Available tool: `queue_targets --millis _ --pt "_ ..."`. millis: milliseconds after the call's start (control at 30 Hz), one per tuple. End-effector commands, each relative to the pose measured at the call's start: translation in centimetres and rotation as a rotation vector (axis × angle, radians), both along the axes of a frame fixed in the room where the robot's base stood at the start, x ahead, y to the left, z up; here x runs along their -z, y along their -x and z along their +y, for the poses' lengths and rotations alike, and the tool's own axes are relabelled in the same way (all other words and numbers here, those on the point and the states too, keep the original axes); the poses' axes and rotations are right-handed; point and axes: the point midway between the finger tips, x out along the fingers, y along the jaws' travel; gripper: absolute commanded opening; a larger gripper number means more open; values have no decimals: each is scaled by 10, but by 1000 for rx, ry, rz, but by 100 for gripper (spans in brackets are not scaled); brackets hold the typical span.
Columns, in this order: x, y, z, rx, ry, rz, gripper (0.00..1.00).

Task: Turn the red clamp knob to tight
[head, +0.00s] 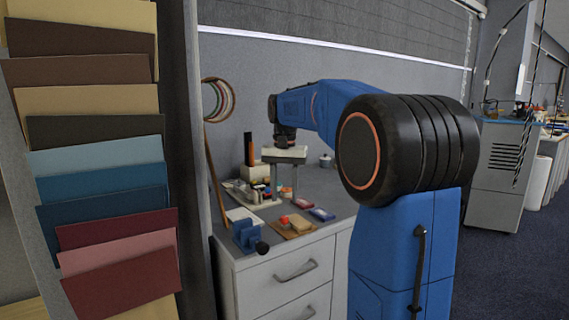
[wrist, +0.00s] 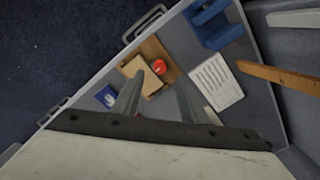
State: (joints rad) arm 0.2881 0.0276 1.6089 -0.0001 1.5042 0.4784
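The red clamp knob (head: 284,219) is a small round red piece on a brown wooden board (head: 292,233), close beside a tan block (head: 301,223). In the wrist view the knob (wrist: 160,67) shows just beyond the fingertips, between them sideways, with the tan block (wrist: 146,79) to its left, partly behind the left finger. My gripper (head: 284,192) points down over the cabinet top. It is open and empty, its two fingers (wrist: 160,84) apart, and appears above the knob without touching it. Any tightness marking on the knob is too small to see.
A blue vise-like tool (head: 246,236) and a white sheet (wrist: 214,83) lie near the board. A blue card (head: 322,214) lies to its right. Bottles and a tray of small items crowd the back left. Fabric samples (head: 95,150) stand at far left.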

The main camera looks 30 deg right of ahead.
Motion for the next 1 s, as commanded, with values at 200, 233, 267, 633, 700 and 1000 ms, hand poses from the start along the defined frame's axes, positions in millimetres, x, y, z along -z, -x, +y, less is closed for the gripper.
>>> queue_targets --millis 200,233,267,633,700,1000 --pt "-45 -1 0 0 1 -2 40" --pt "-51 -1 0 0 1 -4 40" --pt "-57 -1 0 0 1 -2 40" --pt "-102 0 0 0 1 -1 40" --pt "-105 0 0 0 1 -1 40" --pt "-106 0 0 0 0 0 40"
